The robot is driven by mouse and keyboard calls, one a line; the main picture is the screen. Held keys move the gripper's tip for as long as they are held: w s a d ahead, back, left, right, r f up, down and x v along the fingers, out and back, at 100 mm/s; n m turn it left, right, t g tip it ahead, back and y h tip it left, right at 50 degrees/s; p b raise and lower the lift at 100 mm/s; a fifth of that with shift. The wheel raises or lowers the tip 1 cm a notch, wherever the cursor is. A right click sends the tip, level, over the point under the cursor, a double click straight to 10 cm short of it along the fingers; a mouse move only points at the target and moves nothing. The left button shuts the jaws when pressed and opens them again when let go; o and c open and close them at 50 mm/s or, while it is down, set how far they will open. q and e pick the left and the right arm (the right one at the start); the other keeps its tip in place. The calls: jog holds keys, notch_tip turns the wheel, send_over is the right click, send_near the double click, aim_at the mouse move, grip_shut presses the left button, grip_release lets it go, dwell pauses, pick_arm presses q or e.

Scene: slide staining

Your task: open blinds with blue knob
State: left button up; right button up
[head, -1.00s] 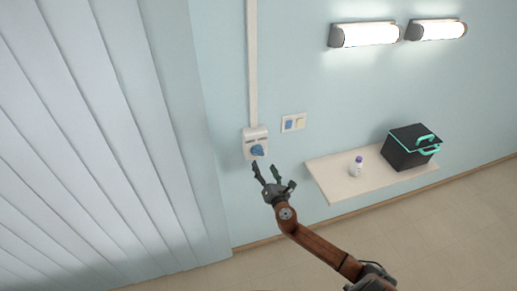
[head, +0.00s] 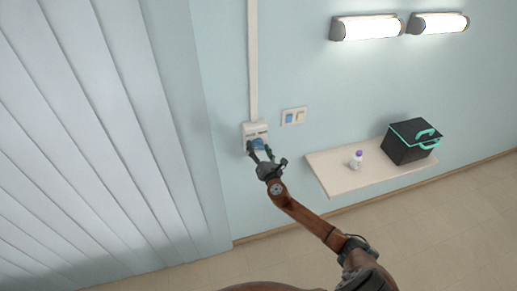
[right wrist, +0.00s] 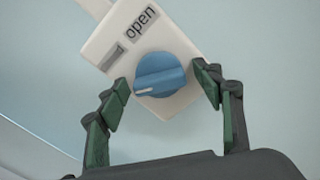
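The blue knob (right wrist: 160,76) sits on a white wall box (right wrist: 108,45) with an "open" label and a second label beside it. In the head view the knob (head: 258,144) is partly covered by my right gripper (head: 260,153). In the right wrist view my right gripper (right wrist: 160,95) is open, with its green-padded fingers on either side of the knob. The right finger is very close to the knob; I cannot tell whether it touches. The blinds (head: 90,140) hang shut at the left. My left gripper is not in view.
A wall switch plate (head: 294,116) is right of the box. A shelf (head: 335,178) below right bears a small white bottle with a purple cap (head: 356,159) and a black case with teal trim (head: 408,144). Two lamps (head: 367,27) are above.

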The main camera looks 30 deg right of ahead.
jog(key=c, duration=1.1)
